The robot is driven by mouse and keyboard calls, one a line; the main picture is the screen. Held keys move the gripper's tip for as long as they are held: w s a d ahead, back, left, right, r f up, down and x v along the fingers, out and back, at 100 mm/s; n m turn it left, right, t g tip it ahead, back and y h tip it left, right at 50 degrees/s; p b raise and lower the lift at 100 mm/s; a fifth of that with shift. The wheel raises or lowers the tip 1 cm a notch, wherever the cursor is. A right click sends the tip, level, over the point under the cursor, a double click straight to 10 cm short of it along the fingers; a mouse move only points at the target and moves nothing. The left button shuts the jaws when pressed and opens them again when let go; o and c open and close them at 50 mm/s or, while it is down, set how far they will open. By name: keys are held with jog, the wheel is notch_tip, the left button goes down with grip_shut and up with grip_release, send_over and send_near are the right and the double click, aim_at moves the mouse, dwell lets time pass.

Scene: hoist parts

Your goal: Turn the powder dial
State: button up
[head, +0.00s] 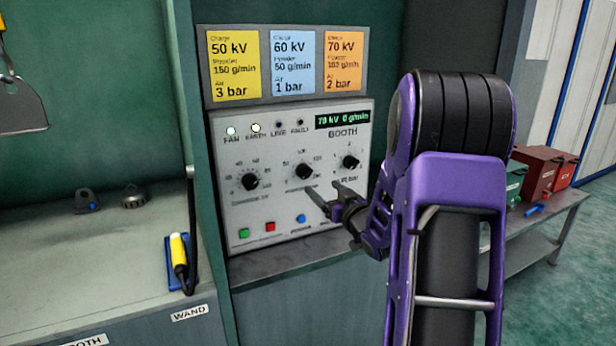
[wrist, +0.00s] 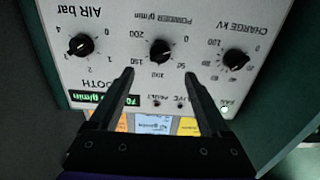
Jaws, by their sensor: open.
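The powder dial (head: 305,171) is the black middle knob of three on the grey booth panel (head: 232,212). In the wrist view, which is upside down, the powder dial (wrist: 160,50) appears ahead of and between my fingertips. My gripper (head: 325,189) is open, with nothing between its fingers, in front of the panel and slightly below the dial in the head view. In the wrist view my gripper (wrist: 158,74) shows both fingers apart, and neither visibly touches the knob. The green display (head: 342,119) reads 70 kV and 0 g/min.
The charge dial (head: 250,181) and air dial (head: 351,162) flank the powder dial. Green, red and blue buttons line the panel's bottom. Yellow, blue and orange setting cards (head: 294,63) hang above. Red boxes (head: 545,173) sit at right.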

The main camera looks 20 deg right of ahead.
aim_at(308, 175)
jog(key=w, duration=1)
jog(key=shift+a, duration=0.2)
jog(key=shift+c, duration=0.2)
grip_shut()
